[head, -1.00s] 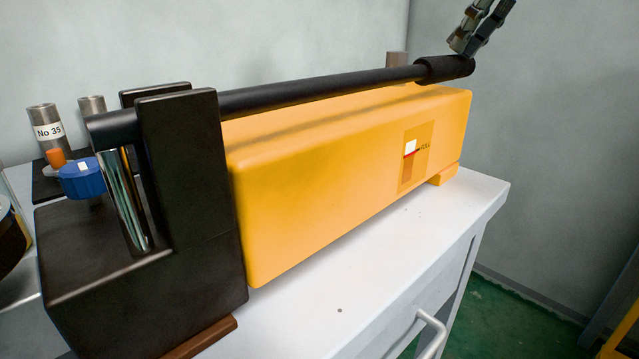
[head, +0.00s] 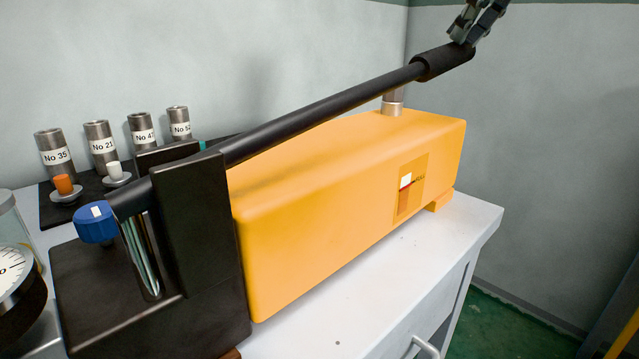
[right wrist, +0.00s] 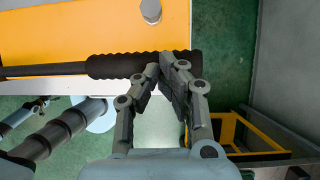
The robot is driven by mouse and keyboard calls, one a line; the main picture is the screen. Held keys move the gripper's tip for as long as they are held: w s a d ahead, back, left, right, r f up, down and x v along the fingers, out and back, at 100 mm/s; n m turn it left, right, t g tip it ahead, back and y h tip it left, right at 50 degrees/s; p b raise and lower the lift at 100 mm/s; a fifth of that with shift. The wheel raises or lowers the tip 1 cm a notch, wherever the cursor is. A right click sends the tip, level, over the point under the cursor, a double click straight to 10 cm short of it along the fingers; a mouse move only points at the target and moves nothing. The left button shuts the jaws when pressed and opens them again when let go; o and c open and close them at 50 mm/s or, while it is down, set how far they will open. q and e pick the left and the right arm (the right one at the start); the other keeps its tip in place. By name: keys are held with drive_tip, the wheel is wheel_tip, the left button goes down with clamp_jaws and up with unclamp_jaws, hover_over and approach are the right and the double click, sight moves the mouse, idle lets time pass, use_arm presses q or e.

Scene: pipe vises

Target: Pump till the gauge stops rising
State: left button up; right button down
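A hand pump has a yellow tank (head: 340,190), a black pump block (head: 190,230) and a long black lever (head: 320,115) tilted up to the right. The lever ends in a ribbed black grip (head: 443,63), also in the right wrist view (right wrist: 115,66). My right gripper (head: 462,36) is at this grip, its fingertips drawn together on it in the right wrist view (right wrist: 163,66). A white dial gauge (head: 12,268) is cut off by the left edge, so its needle cannot be read. My left gripper is not in view.
A blue knob (head: 96,222) sits beside the pump block. Behind it, several labelled metal cylinders (head: 100,146) stand on a black mat. A level window (head: 411,188) is on the tank's front. The white cabinet top (head: 360,265) is bare in front of the tank.

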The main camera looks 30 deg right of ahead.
use_arm(q)
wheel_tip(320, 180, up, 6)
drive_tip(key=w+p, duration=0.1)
drive_tip(key=p, duration=0.4)
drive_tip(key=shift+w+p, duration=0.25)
drive_tip(key=shift+p, duration=0.15)
use_arm(e)
wheel_tip(320, 180, up, 8)
drive_tip(key=a, duration=0.2)
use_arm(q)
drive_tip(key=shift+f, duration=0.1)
use_arm(e)
drive_tip(key=shift+f, duration=0.15)
